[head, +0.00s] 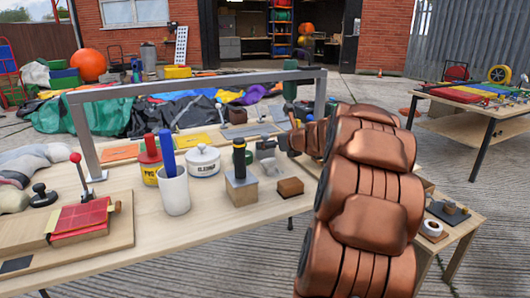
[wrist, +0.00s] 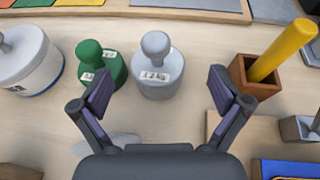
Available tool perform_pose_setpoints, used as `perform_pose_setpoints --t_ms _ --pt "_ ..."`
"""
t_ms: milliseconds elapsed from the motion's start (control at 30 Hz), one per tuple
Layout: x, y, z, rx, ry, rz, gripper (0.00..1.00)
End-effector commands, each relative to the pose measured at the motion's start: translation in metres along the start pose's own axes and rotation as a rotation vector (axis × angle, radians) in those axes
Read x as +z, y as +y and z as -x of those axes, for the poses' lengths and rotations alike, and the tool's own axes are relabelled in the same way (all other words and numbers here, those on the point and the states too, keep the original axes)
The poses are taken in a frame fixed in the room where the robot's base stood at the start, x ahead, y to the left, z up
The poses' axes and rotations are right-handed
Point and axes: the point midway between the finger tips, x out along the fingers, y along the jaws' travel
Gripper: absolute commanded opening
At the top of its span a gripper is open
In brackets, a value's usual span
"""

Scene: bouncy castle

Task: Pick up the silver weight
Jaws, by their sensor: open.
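The silver weight (wrist: 157,72) stands upright on the wooden table in the wrist view, with a round knob on top and a white label on its front. My gripper (wrist: 161,82) is open and empty, its two dark fingers spread to the left and right of the silver weight's near side. I see no contact between the fingers and the silver weight. A green weight (wrist: 97,58) with a knob and labels stands just left of it, partly behind my left finger. In the head view my copper arm covers much of the right side, and I cannot clearly tell the silver weight there.
A white lidded tub (wrist: 28,62) stands at the left in the wrist view. A wooden holder (wrist: 243,75) with a yellow cylinder (wrist: 284,48) stands at the right. In the head view, a metal frame (head: 200,84) spans the table, and a white cup (head: 173,193) stands nearby.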

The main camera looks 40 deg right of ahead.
Motion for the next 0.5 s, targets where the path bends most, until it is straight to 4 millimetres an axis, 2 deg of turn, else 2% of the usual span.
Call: perform_pose_setpoints --t_ms 300,500 --pt "-0.008 0.002 -0.037 -0.001 0.005 0.0 0.99" --pt "-0.005 0.001 -0.046 -0.003 0.001 -0.001 0.99"
